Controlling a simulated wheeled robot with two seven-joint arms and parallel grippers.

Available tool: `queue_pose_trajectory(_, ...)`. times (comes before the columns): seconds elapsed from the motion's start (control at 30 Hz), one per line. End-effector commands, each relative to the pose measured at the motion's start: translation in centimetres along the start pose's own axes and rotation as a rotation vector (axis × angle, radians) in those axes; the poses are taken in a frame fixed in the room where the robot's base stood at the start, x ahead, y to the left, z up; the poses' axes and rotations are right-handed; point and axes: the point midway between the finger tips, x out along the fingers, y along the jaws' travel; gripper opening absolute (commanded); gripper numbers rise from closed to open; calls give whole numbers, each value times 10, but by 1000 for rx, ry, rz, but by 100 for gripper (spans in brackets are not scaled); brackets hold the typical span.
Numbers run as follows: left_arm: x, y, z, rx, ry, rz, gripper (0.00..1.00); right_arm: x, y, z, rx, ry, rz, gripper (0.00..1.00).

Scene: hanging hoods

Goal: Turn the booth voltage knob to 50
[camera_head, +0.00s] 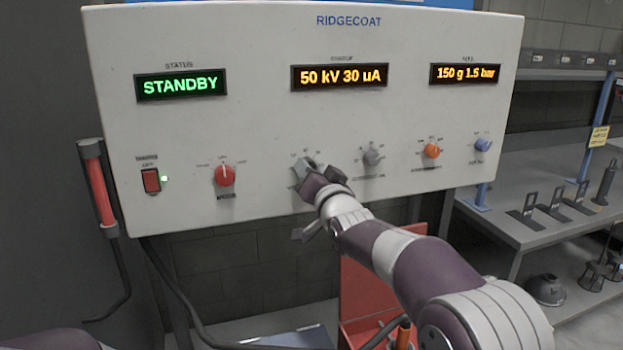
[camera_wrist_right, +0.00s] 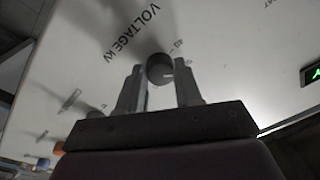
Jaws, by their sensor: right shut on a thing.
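The grey voltage knob (camera_wrist_right: 159,67) sits below the "VOLTAGE KV" lettering in the right wrist view. A short light mark shows on its face, and a "40" label is printed near it. My right gripper (camera_head: 307,174) is at the white panel (camera_head: 260,120), with its two fingers on either side of the knob, shut on it. In the head view the gripper hides most of this knob. The middle display (camera_head: 340,77) reads "50 kV 30 uA". My left gripper is not in view.
The left display (camera_head: 181,85) reads "STANDBY"; the right one (camera_head: 465,74) reads "150 g 1.5 bar". Close by are a red knob (camera_head: 224,175), another grey knob (camera_head: 374,156), an orange knob (camera_head: 432,151) and a blue knob (camera_head: 483,145). A red switch (camera_head: 151,181) is at left.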

Motion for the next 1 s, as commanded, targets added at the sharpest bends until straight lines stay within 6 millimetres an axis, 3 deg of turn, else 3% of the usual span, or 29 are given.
queue_pose_trajectory(0.63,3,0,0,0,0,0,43,0,1,2,-45,-7,0,4)
queue_pose_trajectory(0.67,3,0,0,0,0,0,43,0,1,2,-45,-7,0,44)
queue_pose_trajectory(0.7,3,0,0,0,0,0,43,0,1,2,-45,-7,0,57)
queue_pose_trajectory(1.0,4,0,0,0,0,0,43,-1,1,1,-45,-4,-2,60)
